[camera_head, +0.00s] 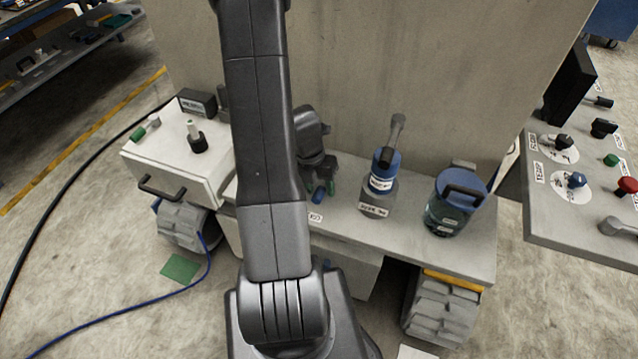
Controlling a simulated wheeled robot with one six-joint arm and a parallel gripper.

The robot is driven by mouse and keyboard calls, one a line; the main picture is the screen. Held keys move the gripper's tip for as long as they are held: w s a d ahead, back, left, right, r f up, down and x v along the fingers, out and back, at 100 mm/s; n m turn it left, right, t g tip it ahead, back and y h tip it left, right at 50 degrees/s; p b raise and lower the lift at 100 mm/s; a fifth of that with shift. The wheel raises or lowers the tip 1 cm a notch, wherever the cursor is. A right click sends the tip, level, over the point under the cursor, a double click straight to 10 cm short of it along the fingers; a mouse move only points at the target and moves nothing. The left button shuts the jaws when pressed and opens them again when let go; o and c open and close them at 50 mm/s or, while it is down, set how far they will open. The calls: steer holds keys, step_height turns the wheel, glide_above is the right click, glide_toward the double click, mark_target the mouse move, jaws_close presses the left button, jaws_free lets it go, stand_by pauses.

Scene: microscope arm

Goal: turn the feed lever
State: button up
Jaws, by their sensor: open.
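A control panel (590,222) at the right edge carries two white dials. One has a black lever knob (563,141), the other a blue lever knob (577,180). Small labels stand beside the dials, but they are too small to read surely, so I cannot tell which is the feed lever. My gripper (320,184) is open over the grey bench, left of the panel and well apart from it. My arm partly hides it. Small blue and green parts show at its fingertips; I cannot tell whether they belong to it.
The bench (476,262) bears a blue-topped bottle (383,180) with a grey handle above it and a blue-lidded canister (457,205). A white box (170,172) stands left. The panel also has a red button (627,186), a green button (611,160) and a dark screen (570,85).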

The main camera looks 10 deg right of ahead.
step_height(320, 180, up, 14)
steer(key=w+a+p, duration=0.1)
steer(key=a, duration=0.1)
steer(key=shift+w+a+f, duration=0.15)
steer(key=shift+w+f, duration=0.1)
steer(key=shift+f, duration=0.1)
stand_by(0.4)
steer(key=f, duration=0.4)
steer(key=s+d+f, duration=0.1)
steer(key=f, duration=0.4)
steer(key=d+f+b, duration=0.1)
steer(key=f, duration=0.3)
steer(key=shift+s+d+f, duration=0.15)
steer(key=shift+s+f, duration=0.05)
steer(key=shift+s, duration=0.1)
steer(key=shift+r, duration=0.15)
